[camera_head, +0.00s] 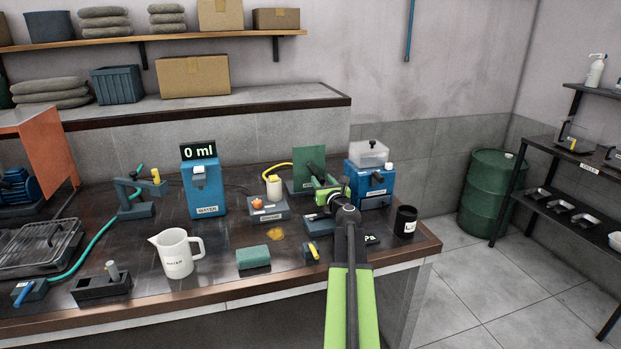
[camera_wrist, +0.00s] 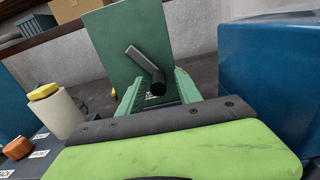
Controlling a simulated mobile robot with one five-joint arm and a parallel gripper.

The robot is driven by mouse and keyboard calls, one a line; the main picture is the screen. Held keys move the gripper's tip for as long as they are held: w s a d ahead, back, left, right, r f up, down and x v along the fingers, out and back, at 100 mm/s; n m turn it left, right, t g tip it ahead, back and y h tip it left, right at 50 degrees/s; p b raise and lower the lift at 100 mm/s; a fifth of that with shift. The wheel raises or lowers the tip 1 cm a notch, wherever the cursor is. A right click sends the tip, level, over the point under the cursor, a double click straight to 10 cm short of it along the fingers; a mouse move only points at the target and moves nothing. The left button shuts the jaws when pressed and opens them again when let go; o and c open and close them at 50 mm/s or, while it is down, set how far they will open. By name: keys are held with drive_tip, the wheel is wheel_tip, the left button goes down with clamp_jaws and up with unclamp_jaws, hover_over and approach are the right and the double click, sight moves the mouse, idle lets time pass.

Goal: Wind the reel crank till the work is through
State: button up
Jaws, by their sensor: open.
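The crank, a grey arm with a dark round grip (camera_wrist: 157,86), stands out in front of an upright green panel (camera_wrist: 128,45). The panel also shows in the head view (camera_head: 302,160), at the back of the bench, where my arm partly hides its fittings. My gripper (camera_wrist: 157,85) is open, its two green fingers on either side of the crank's grip end. I cannot tell whether they touch it. In the head view my gripper (camera_head: 319,184) reaches in front of the panel. The reel itself is not clearly visible.
A blue box machine (camera_head: 372,184) stands close right of my gripper. A dark cup (camera_head: 405,221) is near the bench's right end. A white jug (camera_head: 177,254) stands further left.

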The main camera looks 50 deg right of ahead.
drive_tip(key=shift+w+d, duration=0.3)
drive_tip(key=shift+w, duration=0.25)
clamp_jaws()
drive_tip(key=shift+w+a+f+m+b, duration=0.15)
drive_tip(key=shift+a+f+m+b, duration=0.1)
drive_tip(key=shift+m, duration=0.35)
drive_tip(key=shift+w+a+f+m+b, duration=0.15)
drive_tip(key=shift+a+m, duration=0.1)
drive_tip(key=shift+m, duration=0.35)
drive_tip(key=shift+w+a+m, duration=0.2)
drive_tip(key=shift+a+m, duration=0.15)
drive_tip(key=shift+m, duration=0.75)
unclamp_jaws()
